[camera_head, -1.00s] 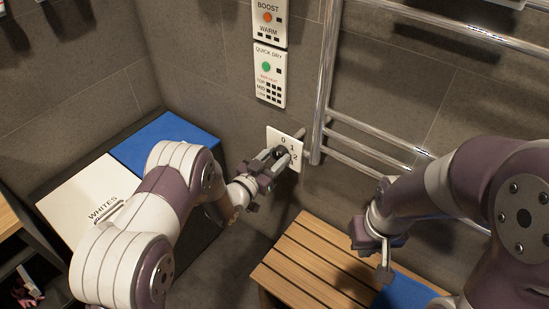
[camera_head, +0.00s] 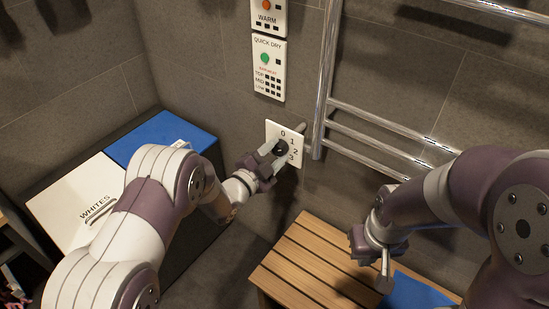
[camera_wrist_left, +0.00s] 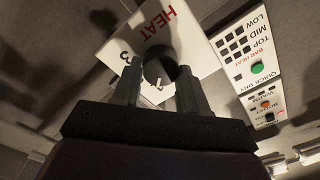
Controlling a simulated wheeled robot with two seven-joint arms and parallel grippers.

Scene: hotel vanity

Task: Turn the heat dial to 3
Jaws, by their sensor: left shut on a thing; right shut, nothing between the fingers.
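The white heat plate (camera_head: 271,126) is on the tiled wall beside the towel rail, with 0, 1, 2 and 3 printed around its dark dial (camera_head: 281,149). My left gripper (camera_head: 277,151) is shut on the dial. In the left wrist view the round dark dial (camera_wrist_left: 158,66) sits between the two fingers (camera_wrist_left: 158,92), and the plate (camera_wrist_left: 190,45) shows HEAT and 3. My right gripper (camera_head: 384,278) is shut and empty, pointing down above the bench, away from the wall.
A chrome towel rail (camera_head: 322,90) rises just right of the plate. The quick dry panel (camera_head: 268,70) is above it. A slatted wooden bench (camera_head: 305,262) with a blue item (camera_head: 412,292) stands below. A WHITES hamper (camera_head: 70,200) with a blue-lidded part (camera_head: 150,135) is at left.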

